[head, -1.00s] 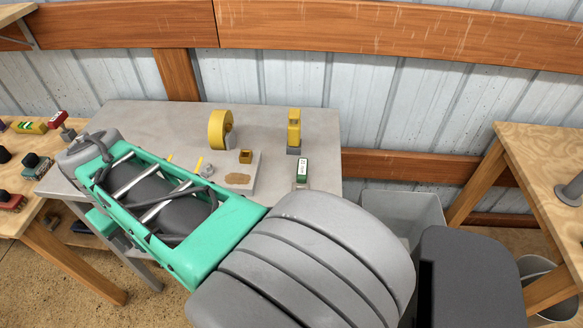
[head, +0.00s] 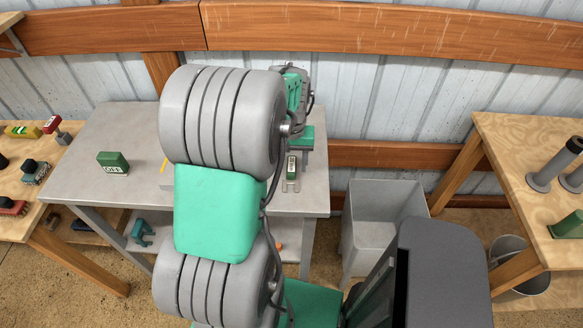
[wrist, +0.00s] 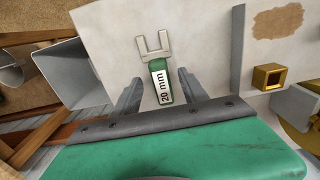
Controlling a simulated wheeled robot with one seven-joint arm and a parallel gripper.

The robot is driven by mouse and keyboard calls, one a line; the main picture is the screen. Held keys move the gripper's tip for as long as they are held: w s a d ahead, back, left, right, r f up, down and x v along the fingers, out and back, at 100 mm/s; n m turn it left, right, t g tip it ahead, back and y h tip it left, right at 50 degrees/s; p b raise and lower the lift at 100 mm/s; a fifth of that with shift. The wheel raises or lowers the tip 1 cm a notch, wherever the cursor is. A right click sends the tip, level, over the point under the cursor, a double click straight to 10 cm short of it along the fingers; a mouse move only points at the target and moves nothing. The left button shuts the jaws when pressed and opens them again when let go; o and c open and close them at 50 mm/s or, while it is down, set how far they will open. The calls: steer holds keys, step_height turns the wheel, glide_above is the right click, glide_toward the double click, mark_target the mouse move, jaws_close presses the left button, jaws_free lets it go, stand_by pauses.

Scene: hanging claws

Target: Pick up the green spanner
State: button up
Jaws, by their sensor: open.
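The green spanner (head: 291,168) lies near the right end of the grey table, with a light metal fork end. In the wrist view the spanner (wrist: 163,97) shows a white "20 mm" label on its green handle, with its fork pointing away from my gripper. My gripper (wrist: 160,80) is open, with one grey finger on each side of the handle and a gap on both sides. The fingers do not visibly touch it. In the head view my arm hides much of the table, and the fingertips are not clear.
A green block (head: 113,162) with a white label sits on the table's left part. A small brass square piece (wrist: 267,77) and a brown patch (wrist: 277,20) lie right of the spanner in the wrist view. A grey bin (head: 383,220) stands right of the table.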

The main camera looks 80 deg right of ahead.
steer(key=shift+f, duration=0.85)
jaws_close()
stand_by(0.8)
